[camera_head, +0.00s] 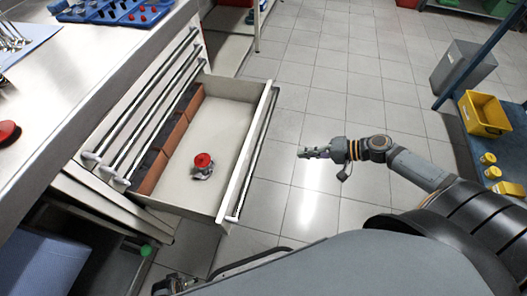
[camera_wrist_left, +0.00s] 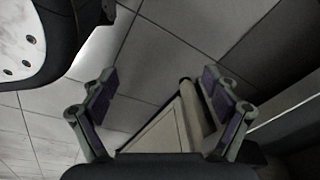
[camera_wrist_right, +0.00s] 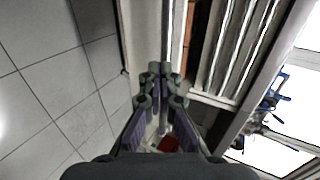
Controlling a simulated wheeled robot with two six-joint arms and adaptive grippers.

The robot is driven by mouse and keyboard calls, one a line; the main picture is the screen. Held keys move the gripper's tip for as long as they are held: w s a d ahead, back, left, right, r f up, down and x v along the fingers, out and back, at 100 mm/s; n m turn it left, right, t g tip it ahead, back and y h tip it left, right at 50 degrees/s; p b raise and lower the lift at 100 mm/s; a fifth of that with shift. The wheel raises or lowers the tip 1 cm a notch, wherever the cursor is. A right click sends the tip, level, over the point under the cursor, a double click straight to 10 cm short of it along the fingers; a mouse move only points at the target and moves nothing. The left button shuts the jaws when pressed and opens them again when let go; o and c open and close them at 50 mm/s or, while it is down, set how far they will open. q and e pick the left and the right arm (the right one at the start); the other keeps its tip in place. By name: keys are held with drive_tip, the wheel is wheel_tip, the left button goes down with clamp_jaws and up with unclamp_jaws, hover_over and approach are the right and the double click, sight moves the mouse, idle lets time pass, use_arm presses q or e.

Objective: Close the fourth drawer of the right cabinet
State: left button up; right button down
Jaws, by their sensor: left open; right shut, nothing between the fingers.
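The open drawer (camera_head: 228,128) juts far out of the cabinet (camera_head: 100,101), below three drawer handles (camera_head: 147,108) of shut drawers. It looks like the fourth one down. A long metal handle (camera_head: 256,158) runs along its front panel. My right gripper (camera_head: 303,153) is shut and empty, out in front of the drawer front and apart from it in the head view. It also shows in the right wrist view (camera_wrist_right: 160,72). My left gripper (camera_wrist_left: 160,82) is open and empty in the left wrist view, with a pale panel corner beyond its fingers.
A red-capped part (camera_head: 203,164) lies in the drawer beside orange-brown dividers (camera_head: 184,125). A worktop (camera_head: 90,60) with a blue tray (camera_head: 115,10) overhangs at left. A yellow bin (camera_head: 485,113) stands at far right. The tiled floor in front of the drawer is clear.

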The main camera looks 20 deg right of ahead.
use_arm(q)
drive_tip(key=w+d+r+b, duration=0.2)
drive_tip(key=w+r+b, duration=0.1)
drive_tip(key=r, duration=0.5)
drive_tip(key=w+d+r+b, duration=0.2)
drive_tip(key=w+r+b, duration=0.1)
drive_tip(key=r, duration=0.5)
drive_tip(key=shift+d+r+h, duration=0.3)
drive_tip(key=shift+h, duration=0.1)
use_arm(e)
drive_tip(key=r+x, duration=0.1)
drive_tip(key=x, duration=1.2)
drive_tip(key=shift+w+a+f, duration=0.2)
drive_tip(key=shift+w+a, duration=0.2)
drive_tip(key=shift+a, duration=0.05)
use_arm(q)
drive_tip(key=shift+w, duration=0.1)
